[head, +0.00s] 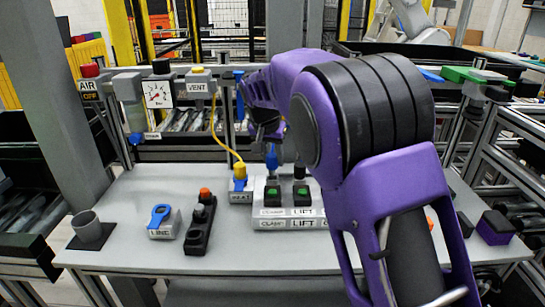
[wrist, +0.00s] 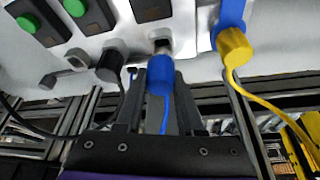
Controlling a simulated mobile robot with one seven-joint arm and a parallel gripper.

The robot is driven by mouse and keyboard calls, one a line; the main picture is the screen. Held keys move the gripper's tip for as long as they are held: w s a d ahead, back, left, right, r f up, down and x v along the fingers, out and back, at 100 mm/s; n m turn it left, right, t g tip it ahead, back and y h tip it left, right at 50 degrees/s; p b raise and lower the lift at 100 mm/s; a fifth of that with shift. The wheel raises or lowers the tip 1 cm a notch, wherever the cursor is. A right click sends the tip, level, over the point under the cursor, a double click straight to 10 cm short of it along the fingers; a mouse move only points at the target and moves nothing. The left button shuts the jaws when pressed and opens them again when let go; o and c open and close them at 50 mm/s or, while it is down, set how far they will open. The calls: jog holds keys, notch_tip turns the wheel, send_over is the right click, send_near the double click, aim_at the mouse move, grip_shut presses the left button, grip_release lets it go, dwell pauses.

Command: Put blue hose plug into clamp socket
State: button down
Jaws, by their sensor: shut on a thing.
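The blue hose plug (wrist: 160,78) sits between the two fingers of my gripper (wrist: 160,95), which is shut on it. A thin blue hose trails from its lower end. In the wrist view its far end lines up with a metal socket (wrist: 160,47) on the white panel; I cannot tell whether it touches or is inside. In the head view the blue plug (head: 271,158) is upright over the left half of the panel labelled CLAMP and LIFT (head: 290,223). My gripper is mostly hidden by my purple arm there.
A black plug (wrist: 110,66) is in the neighbouring socket. A yellow plug (head: 240,171) with a yellow hose stands on a block just left of the panel. A black box with an orange button (head: 205,194) and a LINE block (head: 164,222) stand farther left.

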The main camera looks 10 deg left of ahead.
jog(key=shift+f+b, duration=0.85)
jog(key=shift+f, duration=0.65)
dwell(0.3)
jog(key=shift+c, duration=2.2)
grip_release()
jog(key=shift+r, duration=0.15)
jog(key=d+p+v, duration=0.1)
jog(key=p+v, duration=0.1)
jog(key=v, duration=1.5)
jog(key=shift+s+a, duration=0.15)
jog(key=shift+a, duration=0.3)
jog(key=shift+r, duration=0.1)
